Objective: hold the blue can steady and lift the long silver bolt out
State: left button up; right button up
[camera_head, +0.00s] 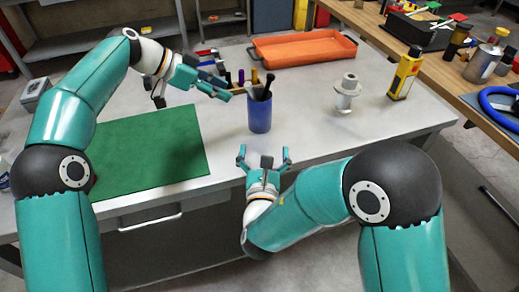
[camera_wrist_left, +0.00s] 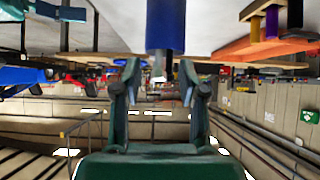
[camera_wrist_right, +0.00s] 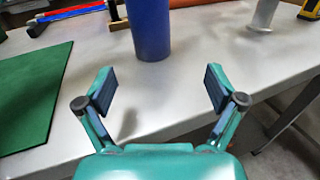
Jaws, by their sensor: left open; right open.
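The blue can (camera_head: 260,115) stands upright on the grey workbench with dark-tipped items (camera_head: 265,85) sticking out of its top. My left gripper (camera_head: 195,97) is open and empty, up and to the left of the can. In the left wrist view the can (camera_wrist_left: 165,25) appears upside down beyond my open fingers (camera_wrist_left: 160,75). My right gripper (camera_head: 264,155) is open and empty in front of the can, near the bench's front edge. In the right wrist view the can (camera_wrist_right: 150,28) stands beyond and between the fingers, untouched.
A green mat (camera_head: 150,150) lies left of the can. An orange tray (camera_head: 303,50) is at the back. A white spool (camera_head: 346,95) and a yellow bottle (camera_head: 404,75) stand to the right, with clear bench between.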

aim_at(260, 109)
jog(key=shift+s+a+n+y, duration=0.1)
jog(key=shift+a+n+y, duration=0.2)
jog(key=shift+a, duration=0.2)
jog(key=shift+w+a, duration=0.1)
jog(key=shift+w, duration=0.1)
jog(key=w, duration=1.6)
jog(key=shift+w, duration=0.15)
jog(key=c, duration=1.2)
